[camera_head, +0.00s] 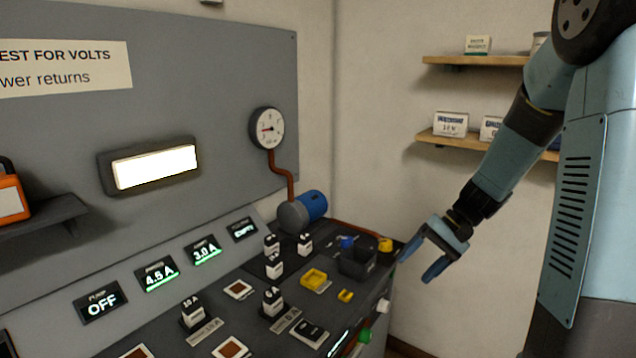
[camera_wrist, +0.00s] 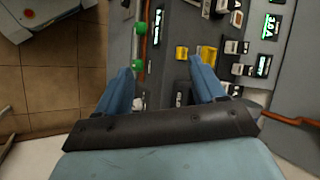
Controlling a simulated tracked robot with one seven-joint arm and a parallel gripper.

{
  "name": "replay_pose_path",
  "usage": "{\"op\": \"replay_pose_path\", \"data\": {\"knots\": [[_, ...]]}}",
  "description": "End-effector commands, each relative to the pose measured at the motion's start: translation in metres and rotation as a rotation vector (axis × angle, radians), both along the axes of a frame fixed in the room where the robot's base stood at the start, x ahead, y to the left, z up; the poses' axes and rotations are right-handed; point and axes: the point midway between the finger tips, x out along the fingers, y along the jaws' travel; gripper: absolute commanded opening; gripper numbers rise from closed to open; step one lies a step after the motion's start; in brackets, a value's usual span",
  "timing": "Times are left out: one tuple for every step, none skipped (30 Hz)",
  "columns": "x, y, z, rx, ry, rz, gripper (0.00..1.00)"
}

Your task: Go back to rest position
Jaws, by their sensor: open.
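My gripper (camera_head: 437,262) hangs in the air off the right end of the dark control bench (camera_head: 250,335), with its blue fingers apart. In the wrist view my gripper (camera_wrist: 165,85) is open with nothing between its fingers. The bench's edge and a black bin (camera_wrist: 170,95) lie below and beyond the fingers. My arm comes down from the upper right in the head view.
Wooden shelves (camera_head: 470,140) hold boxes behind my arm.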

Motion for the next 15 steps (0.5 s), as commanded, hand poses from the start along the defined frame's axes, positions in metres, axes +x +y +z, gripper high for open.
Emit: {"op": "replay_pose_path", "data": {"knots": [[-0.007, 0.003, 0.01, -0.036, -0.019, 0.014, 0.69], [-0.012, 0.004, 0.015, -0.056, -0.027, 0.021, 0.69], [-0.017, 0.006, 0.021, -0.083, -0.038, 0.029, 0.69], [-0.021, 0.006, 0.026, -0.104, -0.048, 0.035, 0.69], [-0.025, 0.007, 0.03, -0.124, -0.057, 0.04, 0.69], [-0.031, 0.008, 0.036, -0.15, -0.07, 0.046, 0.69], [-0.035, 0.008, 0.041, -0.17, -0.08, 0.052, 0.69], [-0.039, 0.009, 0.045, -0.19, -0.091, 0.055, 0.69], [-0.045, 0.01, 0.051, -0.216, -0.106, 0.061, 0.69], [-0.049, 0.01, 0.055, -0.235, -0.117, 0.064, 0.69], [-0.053, 0.01, 0.059, -0.255, -0.13, 0.068, 0.69], [-0.059, 0.011, 0.065, -0.279, -0.145, 0.072, 0.69], [-0.063, 0.011, 0.068, -0.297, -0.156, 0.075, 0.69], [-0.068, 0.011, 0.072, -0.316, -0.17, 0.077, 0.69], [-0.073, 0.011, 0.078, -0.341, -0.187, 0.079, 0.69]]}}
